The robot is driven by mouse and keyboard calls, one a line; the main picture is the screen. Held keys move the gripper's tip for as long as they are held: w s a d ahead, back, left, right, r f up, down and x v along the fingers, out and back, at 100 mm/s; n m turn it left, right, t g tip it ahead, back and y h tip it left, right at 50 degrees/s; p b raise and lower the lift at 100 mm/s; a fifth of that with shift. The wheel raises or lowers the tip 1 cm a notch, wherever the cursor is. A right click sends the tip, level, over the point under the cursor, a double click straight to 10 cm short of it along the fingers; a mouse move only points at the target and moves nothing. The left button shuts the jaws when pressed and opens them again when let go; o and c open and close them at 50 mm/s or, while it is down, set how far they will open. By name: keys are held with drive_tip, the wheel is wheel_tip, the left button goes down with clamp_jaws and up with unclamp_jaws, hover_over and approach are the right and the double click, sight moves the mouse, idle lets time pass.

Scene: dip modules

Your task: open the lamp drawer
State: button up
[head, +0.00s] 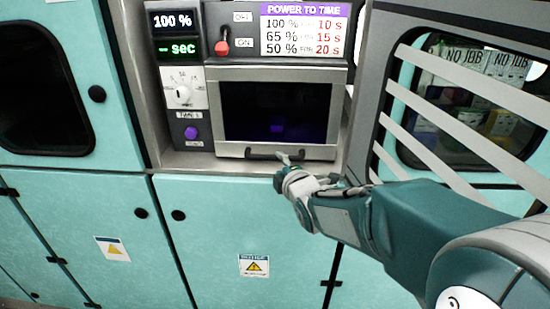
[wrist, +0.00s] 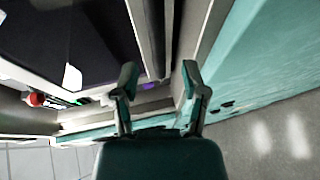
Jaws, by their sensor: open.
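The lamp drawer (head: 230,149) is a grey-framed front with a dark window, set in the control unit in the head view. It looks closed. Its dark handle (head: 262,156) runs along the lower edge. My gripper (head: 283,168) is at the handle's right part, just in front of and below it. In the wrist view my gripper (wrist: 160,75) is open, its two fingers apart on either side of the grey frame edge. I cannot tell whether a finger touches the handle.
A red switch (head: 222,46), a white dial (head: 180,95) and a purple button (head: 191,133) sit left of and above the drawer. Teal cabinet doors (head: 230,220) lie below. A slatted grey panel (head: 450,100) stands close on the right, behind my arm.

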sight(275, 160)
drive_tip(key=x, duration=0.5)
clamp_jaws()
